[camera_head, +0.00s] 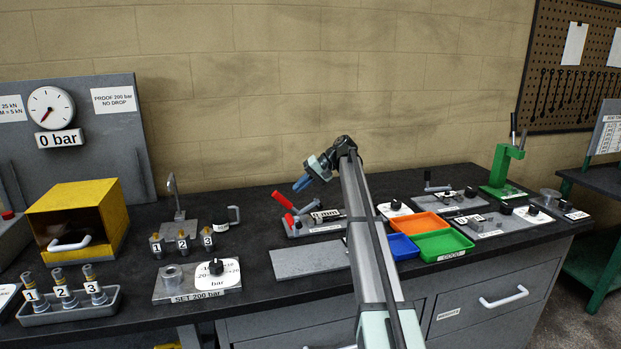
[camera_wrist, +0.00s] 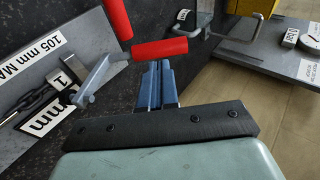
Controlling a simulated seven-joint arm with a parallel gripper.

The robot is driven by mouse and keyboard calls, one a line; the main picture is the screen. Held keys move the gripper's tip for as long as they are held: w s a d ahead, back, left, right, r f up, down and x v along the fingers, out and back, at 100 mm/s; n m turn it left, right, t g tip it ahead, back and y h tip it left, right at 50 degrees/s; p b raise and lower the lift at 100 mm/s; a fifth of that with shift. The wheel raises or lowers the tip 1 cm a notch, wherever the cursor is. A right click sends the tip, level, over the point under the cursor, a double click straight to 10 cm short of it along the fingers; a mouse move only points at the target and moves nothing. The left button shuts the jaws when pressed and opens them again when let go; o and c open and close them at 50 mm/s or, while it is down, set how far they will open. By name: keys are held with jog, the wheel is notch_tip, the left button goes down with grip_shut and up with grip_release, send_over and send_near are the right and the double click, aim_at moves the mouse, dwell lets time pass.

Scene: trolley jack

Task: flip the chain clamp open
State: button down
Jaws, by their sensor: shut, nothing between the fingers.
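The chain clamp shows in the head view as a grey plate with two red grips (camera_head: 282,201), at the middle of the bench. In the wrist view one red grip (camera_wrist: 160,48) lies across the picture and another (camera_wrist: 118,16) rises at the top. A grey metal lever (camera_wrist: 98,78) and a chain (camera_wrist: 38,103) show at the left. My gripper (camera_head: 302,184) is above the clamp in the head view. Its blue fingers (camera_wrist: 157,75) are shut and empty, with the tips close to the lying red grip in the picture. I cannot tell whether they touch it.
A bare grey plate (camera_head: 308,260) lies in front of the clamp. Orange, blue and green trays (camera_head: 446,257) stand to its right. A hook stand (camera_head: 179,214) and several numbered fittings are to the left. The wall is behind.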

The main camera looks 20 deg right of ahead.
aim_at(280, 198)
jog(key=shift+x, duration=2.15)
jog(key=shift+a+f+h, duration=0.15)
jog(key=shift+a+h, duration=0.4)
jog(key=shift+h, duration=0.05)
jog(key=shift+a+f+h, duration=0.2)
jog(key=shift+a+h, duration=0.35)
jog(key=shift+h, duration=0.05)
jog(key=a+f+h, duration=0.2)
jog(key=h, duration=0.1)
jog(key=shift+a+n+h, duration=0.15)
jog(key=shift+n+h, duration=0.15)
jog(key=shift+n, duration=0.1)
jog(key=shift+a+f+h, duration=0.45)
jog(key=shift+f+h, duration=0.25)
jog(key=shift+f, duration=0.1)
jog(key=shift+a+f+h, duration=0.4)
jog(key=shift+f+h, duration=0.3)
jog(key=shift+f, duration=0.1)
jog(key=shift+s+f, duration=0.1)
jog(key=shift+f, duration=0.05)
jog(key=v, duration=1.4)
jog(key=shift+w+a+r, duration=0.2)
jog(key=shift+a+r, duration=0.05)
jog(key=shift+a, duration=0.4)
